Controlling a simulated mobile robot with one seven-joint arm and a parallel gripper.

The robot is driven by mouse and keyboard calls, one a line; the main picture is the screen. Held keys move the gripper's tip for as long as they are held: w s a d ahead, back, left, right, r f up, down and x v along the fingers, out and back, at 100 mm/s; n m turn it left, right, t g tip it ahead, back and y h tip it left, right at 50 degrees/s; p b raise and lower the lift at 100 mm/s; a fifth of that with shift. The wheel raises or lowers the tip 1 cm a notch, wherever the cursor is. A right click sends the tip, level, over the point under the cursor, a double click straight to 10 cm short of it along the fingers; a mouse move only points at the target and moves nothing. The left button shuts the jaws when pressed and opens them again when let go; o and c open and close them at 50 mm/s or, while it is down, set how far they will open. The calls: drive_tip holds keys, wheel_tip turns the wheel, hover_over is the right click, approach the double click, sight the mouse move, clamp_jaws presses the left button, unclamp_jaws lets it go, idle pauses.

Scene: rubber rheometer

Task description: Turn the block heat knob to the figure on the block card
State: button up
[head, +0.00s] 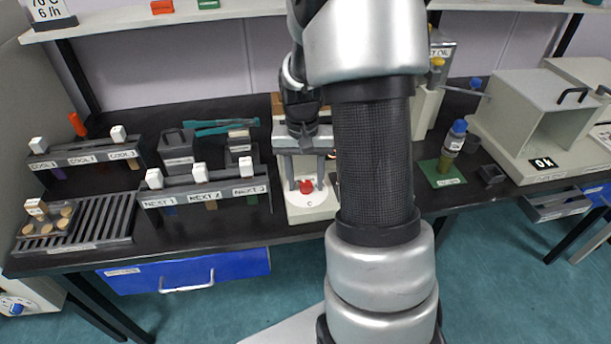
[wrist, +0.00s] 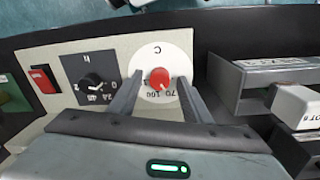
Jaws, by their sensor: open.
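A red knob (wrist: 160,77) sits on a round white dial (wrist: 177,60) marked C, on the pale front of a bench unit. The dial appears upside down in the wrist view; figures that look like 70 and 100 show along its lower edge. The exact pointer setting is hard to read. The head view also shows the red knob (head: 306,186). My gripper (wrist: 160,80) is open, with one finger on each side of the knob; contact is not clear. A card (head: 47,10) on the shelf at top left shows part of a °C figure and 6 /h.
A black knob (wrist: 91,82) on a dark h dial and a red switch (wrist: 43,78) are beside the white dial. The NEXT rack (head: 205,192) stands close to the unit's left in the head view. A vial (head: 453,140) on a green mat is to its right.

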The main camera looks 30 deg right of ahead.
sight(303, 183)
wheel_tip(303, 183, up, 18)
drive_tip(key=p, duration=0.3)
drive_tip(key=shift+w+a+f, duration=0.15)
drive_tip(key=shift+a+f, duration=0.1)
drive_tip(key=shift+a, duration=0.05)
drive_tip(key=s+a+r+n+t, duration=0.35)
drive_tip(key=s+a, duration=0.25)
drive_tip(key=s, duration=0.3)
drive_tip(key=s+a+r+n+t, duration=0.35)
drive_tip(key=s+a, duration=0.25)
drive_tip(key=s, duration=0.3)
wheel_tip(303, 183, up, 13)
drive_tip(key=m+g+p, duration=0.1)
drive_tip(key=p, duration=1.2)
drive_tip(key=shift+w+r, duration=0.15)
drive_tip(key=shift+w, duration=0.25)
